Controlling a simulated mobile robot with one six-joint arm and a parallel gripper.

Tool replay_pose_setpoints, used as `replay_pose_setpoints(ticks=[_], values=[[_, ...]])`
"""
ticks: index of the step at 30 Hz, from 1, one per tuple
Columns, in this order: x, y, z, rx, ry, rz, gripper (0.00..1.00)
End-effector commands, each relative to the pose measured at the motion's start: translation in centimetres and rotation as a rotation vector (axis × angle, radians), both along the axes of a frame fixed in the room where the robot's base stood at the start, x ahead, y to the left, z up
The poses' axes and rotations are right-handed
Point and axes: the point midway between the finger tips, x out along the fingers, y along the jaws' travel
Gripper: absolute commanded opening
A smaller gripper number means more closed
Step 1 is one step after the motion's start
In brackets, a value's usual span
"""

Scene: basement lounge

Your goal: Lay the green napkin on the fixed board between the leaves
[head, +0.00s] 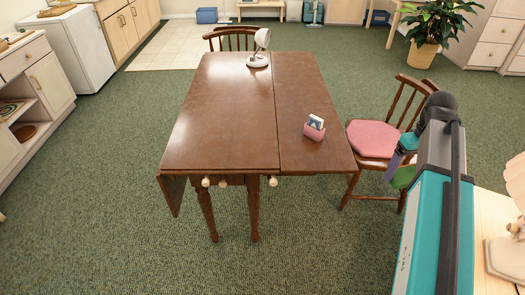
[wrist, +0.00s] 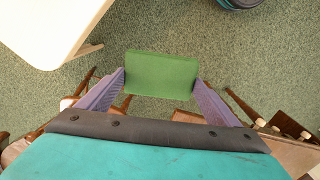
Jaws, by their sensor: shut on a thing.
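The green napkin (wrist: 162,75) is held between the two purple fingers of my gripper (wrist: 160,88) in the wrist view, above the floor. In the head view a bit of the napkin (head: 404,177) shows at my gripper (head: 396,168), near the chair at the table's right; my arm hides the rest. The brown drop-leaf table has a fixed board (head: 225,115) in the middle. Its right leaf (head: 305,95) is raised level beside the board, with a seam between them. Its left leaf (head: 172,193) hangs down at the front left.
A white lamp (head: 258,61) stands at the board's far end. A pink holder with cards (head: 313,130) stands on the right leaf. A chair with a pink cushion (head: 374,139) stands at the right, another chair (head: 232,32) behind. The board's near and middle parts are bare.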

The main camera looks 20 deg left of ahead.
Motion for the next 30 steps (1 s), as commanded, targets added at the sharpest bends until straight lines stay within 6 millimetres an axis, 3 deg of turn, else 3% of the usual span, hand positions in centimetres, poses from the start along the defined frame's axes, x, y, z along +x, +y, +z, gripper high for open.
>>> replay_pose_setpoints(ticks=[30], values=[[0.2, 2.4, 0.0, 0.0, 0.0, 0.032, 0.64]])
